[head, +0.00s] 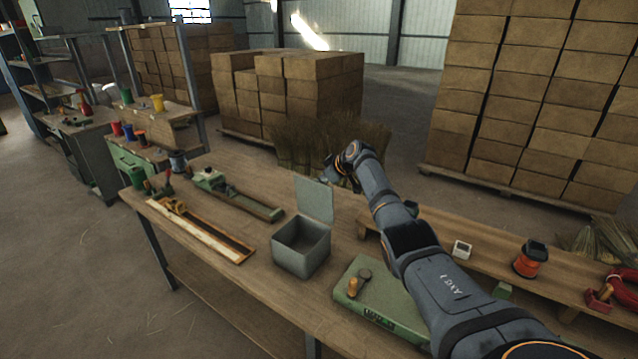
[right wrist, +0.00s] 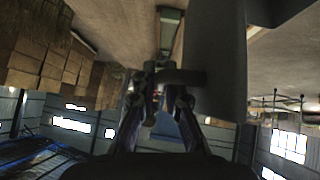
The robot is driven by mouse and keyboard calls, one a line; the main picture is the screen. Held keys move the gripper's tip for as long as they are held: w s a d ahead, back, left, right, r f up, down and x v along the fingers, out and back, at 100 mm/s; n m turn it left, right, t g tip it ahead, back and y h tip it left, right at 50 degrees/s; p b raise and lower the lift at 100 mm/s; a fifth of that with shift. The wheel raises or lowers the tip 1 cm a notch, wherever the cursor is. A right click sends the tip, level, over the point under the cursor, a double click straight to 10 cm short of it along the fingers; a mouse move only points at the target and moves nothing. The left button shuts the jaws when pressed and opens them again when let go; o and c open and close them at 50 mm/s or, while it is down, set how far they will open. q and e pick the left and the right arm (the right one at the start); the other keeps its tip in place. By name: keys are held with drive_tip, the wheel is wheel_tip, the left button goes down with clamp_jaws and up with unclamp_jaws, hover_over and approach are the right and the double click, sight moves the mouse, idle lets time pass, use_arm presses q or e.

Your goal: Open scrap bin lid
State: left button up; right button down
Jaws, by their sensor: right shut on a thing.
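The scrap bin (head: 302,248) is a grey metal box on the workbench, its top open and its inside visible. Its lid (head: 314,200) stands upright at the bin's far edge. My right gripper (head: 333,172) is behind the lid's upper right corner, partly hidden by my own arm. In the right wrist view the lid (right wrist: 222,65) is a large grey plate, and my right gripper (right wrist: 163,85) is shut on a small tab at its edge. The exact contact is dark. My left gripper is not in view.
On the workbench (head: 245,190), a long wooden tray (head: 205,232) and a green clamp tool (head: 235,195) lie left of the bin. Broom straw (head: 325,140) stands behind the lid; stacked boxes (head: 290,85) stand farther back.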

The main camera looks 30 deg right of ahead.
drive_tip(key=c, duration=1.7)
unclamp_jaws()
